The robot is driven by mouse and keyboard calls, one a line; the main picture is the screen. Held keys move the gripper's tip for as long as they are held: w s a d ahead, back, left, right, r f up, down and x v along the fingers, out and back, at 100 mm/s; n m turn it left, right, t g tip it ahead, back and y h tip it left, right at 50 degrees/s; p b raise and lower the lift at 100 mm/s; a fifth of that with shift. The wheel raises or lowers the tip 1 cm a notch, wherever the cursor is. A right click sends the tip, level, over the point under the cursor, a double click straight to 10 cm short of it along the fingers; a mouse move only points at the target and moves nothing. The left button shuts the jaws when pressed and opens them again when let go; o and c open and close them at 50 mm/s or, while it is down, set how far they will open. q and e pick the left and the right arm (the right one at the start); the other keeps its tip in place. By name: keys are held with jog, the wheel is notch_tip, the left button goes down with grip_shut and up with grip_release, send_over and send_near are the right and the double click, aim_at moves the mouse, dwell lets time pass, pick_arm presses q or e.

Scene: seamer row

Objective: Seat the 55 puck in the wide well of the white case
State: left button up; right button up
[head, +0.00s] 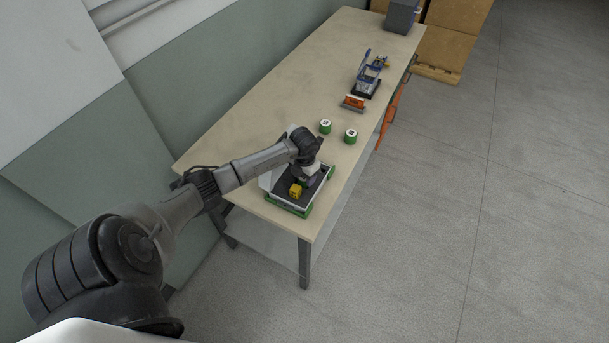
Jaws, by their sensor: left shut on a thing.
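The white case (279,192) lies open near the front end of the bench, with a dark inside, green corners and its lid raised at the left. A yellow block (295,190) shows in it. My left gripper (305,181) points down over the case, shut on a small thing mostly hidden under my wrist. I cannot tell its number or whether it touches the well. Two green pucks with white tops, a left one (325,127) and a right one (350,136), stand beyond the case; their numbers are too small to read. My right gripper is out of view.
Farther along the bench (290,87) are an orange-and-grey tool (354,103), a blue device on a black base (368,78) and a grey bin (401,16). An orange thing (391,115) hangs at the right edge. The bench's left half is clear.

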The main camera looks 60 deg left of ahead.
pick_arm(q)
jog(key=shift+f, duration=0.1)
jog(key=shift+f, duration=0.15)
jog(key=o, duration=1)
jog(key=shift+c, duration=0.2)
